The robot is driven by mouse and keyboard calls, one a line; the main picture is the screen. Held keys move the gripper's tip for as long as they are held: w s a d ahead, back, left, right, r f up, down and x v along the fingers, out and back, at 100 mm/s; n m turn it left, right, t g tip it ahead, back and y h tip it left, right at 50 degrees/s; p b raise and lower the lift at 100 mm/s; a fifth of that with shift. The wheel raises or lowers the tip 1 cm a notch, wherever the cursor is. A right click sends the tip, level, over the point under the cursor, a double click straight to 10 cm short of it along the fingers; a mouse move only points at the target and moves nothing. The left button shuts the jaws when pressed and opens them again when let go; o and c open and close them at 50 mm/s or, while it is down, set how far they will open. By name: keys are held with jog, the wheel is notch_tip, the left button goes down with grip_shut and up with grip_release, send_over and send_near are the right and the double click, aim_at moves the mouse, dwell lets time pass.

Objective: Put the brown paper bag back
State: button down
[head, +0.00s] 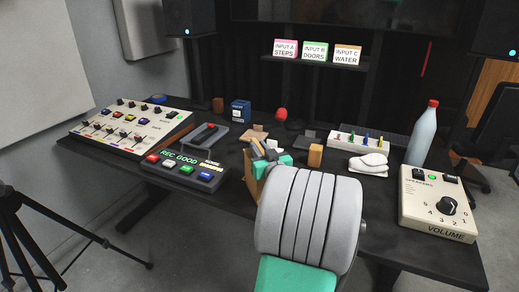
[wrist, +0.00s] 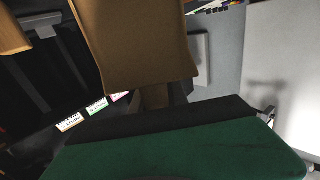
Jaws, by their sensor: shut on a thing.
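The brown paper bag (head: 250,180) shows in the head view just left of my arm, in front of the desk's middle; my arm hides much of it. In the wrist view the bag (wrist: 145,45) fills the upper middle, its near edge between my fingers. My gripper (head: 268,152) is shut on the bag, its teal body partly hidden behind my grey arm link. In the wrist view the gripper (wrist: 155,97) shows dark fingers beyond a green body. I cannot tell whether the bag touches the desk.
The black desk (head: 215,200) holds a button box (head: 186,172), a mixer (head: 128,125), an orange-brown block (head: 315,155), a white cloth (head: 369,164), a bottle (head: 422,133) and a volume box (head: 438,205). A tripod (head: 25,225) stands at left. Cards (head: 315,52) sit on a shelf behind.

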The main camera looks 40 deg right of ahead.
jog(key=shift+f, duration=0.2)
jog(key=c, duration=1.3)
grip_release()
jog(key=shift+r, duration=0.1)
jog(key=shift+r, duration=0.3)
jog(key=b+v, duration=0.1)
jog(key=v, duration=1.1)
jog(key=shift+f, duration=0.15)
